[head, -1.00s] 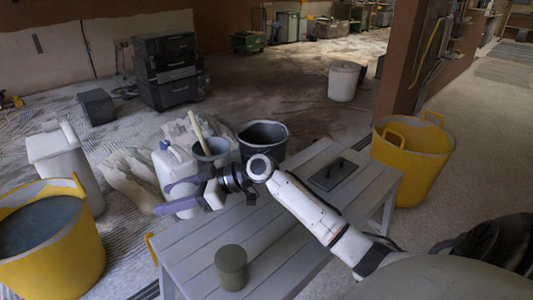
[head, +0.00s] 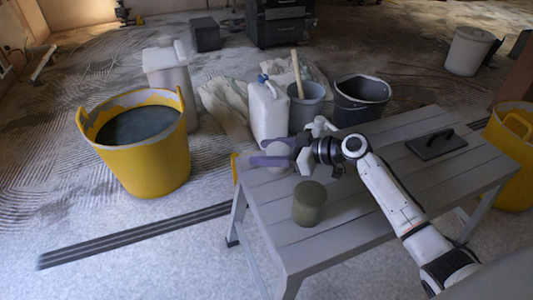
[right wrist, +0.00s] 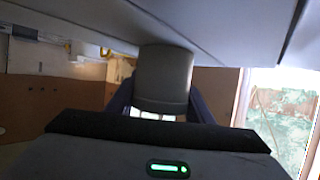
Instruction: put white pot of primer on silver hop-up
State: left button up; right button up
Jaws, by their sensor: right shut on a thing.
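The white pot of primer (head: 278,157) is between the fingers of my right gripper (head: 268,153), which is shut on it. The right wrist view shows the pot (right wrist: 165,78), greyish in shadow, between the two fingers, close to a grey surface. The silver hop-up (head: 362,180) is a grey slatted bench in the middle of the head view. The pot is at its far left end, over the top; I cannot tell whether it touches the slats. My left gripper is not in view.
A dark olive pot (head: 309,203) stands on the hop-up near the gripper. A black float (head: 436,144) lies at its right end. Behind are a white jerrycan (head: 268,110), a grey bucket (head: 306,105) and a black bucket (head: 361,98). A yellow tub (head: 140,140) stands left.

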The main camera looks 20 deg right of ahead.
aim_at(284, 151)
jog(key=shift+f, duration=0.1)
jog(key=o, duration=1.1)
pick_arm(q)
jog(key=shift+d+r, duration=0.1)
pick_arm(e)
jog(key=shift+o, duration=0.2)
jog(key=shift+r, duration=0.25)
jog(key=p+v, duration=0.2)
jog(key=v, duration=0.8)
jog(key=shift+s+d+r, duration=0.1)
jog(key=shift+s+d, duration=0.1)
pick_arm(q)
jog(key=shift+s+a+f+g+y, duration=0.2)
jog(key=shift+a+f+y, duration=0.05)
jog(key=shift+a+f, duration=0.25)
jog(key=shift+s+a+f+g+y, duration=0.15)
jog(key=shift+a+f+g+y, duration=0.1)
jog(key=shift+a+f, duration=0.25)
pick_arm(e)
jog(key=shift+s+d+r, duration=0.25)
jog(key=shift+s+d, duration=0.15)
jog(key=shift+s, duration=0.1)
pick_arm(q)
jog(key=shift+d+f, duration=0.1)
